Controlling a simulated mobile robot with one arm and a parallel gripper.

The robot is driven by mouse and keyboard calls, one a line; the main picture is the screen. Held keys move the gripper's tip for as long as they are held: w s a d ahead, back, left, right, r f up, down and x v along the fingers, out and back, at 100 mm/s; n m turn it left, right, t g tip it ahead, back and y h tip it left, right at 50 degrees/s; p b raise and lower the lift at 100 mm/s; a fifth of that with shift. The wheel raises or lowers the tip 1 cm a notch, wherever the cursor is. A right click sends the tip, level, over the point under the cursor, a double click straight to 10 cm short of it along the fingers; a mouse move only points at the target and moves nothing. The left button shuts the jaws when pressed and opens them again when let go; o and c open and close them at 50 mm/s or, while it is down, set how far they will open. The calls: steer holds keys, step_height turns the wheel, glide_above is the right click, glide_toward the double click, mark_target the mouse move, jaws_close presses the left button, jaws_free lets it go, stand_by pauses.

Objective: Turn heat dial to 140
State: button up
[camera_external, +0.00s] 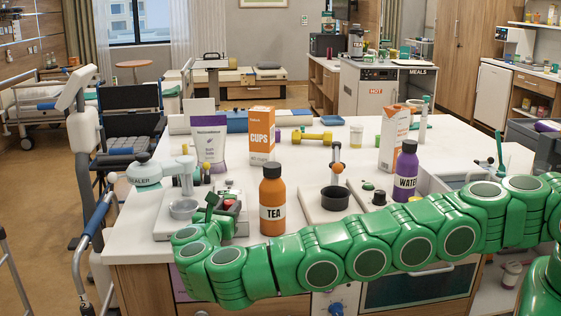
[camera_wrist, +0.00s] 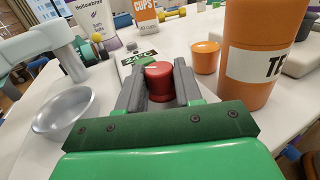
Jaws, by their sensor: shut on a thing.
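A round red dial (camera_wrist: 158,80) with a pale mark on its top stands between my fingers in the wrist view. My gripper (camera_wrist: 160,84) is shut on it, with one grey finger on each side. A small plate with dark lettering (camera_wrist: 138,57) lies just behind the dial; the fingers partly cover it and I cannot read its number.
A silver bowl (camera_wrist: 66,110) sits left of my gripper. An orange TEA bottle (camera_external: 272,200) stands close on the right, with an orange cup (camera_wrist: 206,56) nearer the dial. A CUPS box (camera_external: 262,135) and a purple-and-white pouch (camera_external: 208,143) stand behind.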

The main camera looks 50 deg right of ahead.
steer(key=o, duration=1)
steer(key=shift+o, duration=0.2)
steer(key=shift+d+r+n+t, duration=0.1)
steer(key=shift+n+t, duration=0.2)
steer(key=shift+t, duration=0.1)
steer(key=shift+s+d+n+t+y, duration=0.1)
steer(key=shift+s+n+t+y, duration=0.05)
steer(key=shift+n+t+y, duration=0.9)
steer(key=shift+s+n+t+y, duration=0.1)
steer(key=shift+n+t+y, duration=0.6)
steer(key=shift+t, duration=0.55)
steer(key=shift+n+t+y, duration=0.45)
steer(key=shift+t, duration=0.05)
steer(key=shift+s+d+n+t+y, duration=0.1)
steer(key=shift+n+t+y, duration=0.4)
steer(key=shift+y, duration=0.1)
steer(key=shift+n+t+y, duration=0.4)
steer(key=shift+y, duration=0.1)
